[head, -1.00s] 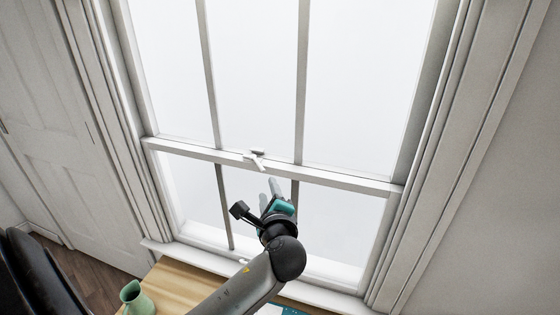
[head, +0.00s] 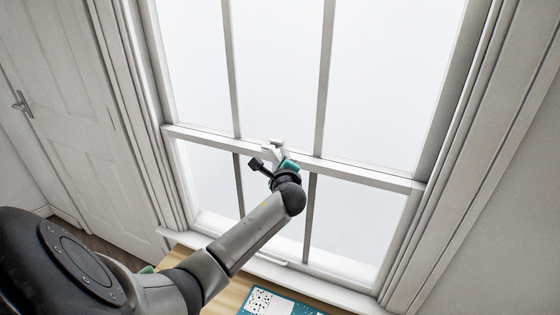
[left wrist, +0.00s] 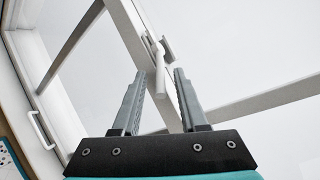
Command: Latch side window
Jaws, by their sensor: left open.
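The window (head: 200,133) is a white sash window with a horizontal meeting rail across its middle. A small white latch (left wrist: 158,48) sits on that rail. In the left wrist view its lever points down between my fingers' tips. In the head view the latch (head: 275,143) shows just beyond my left gripper (head: 275,152), which partly covers it. My left gripper (left wrist: 160,74) is open, with one grey finger on each side of the latch lever's lower end. I cannot tell whether a finger touches it. My right gripper is not in view.
A wooden table top (head: 232,292) with a teal patterned mat (head: 285,305) lies below the window. A white handle (left wrist: 40,130) is on the lower sash. A white door (head: 60,110) stands at the left. The window frame's right side (head: 455,150) is clear.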

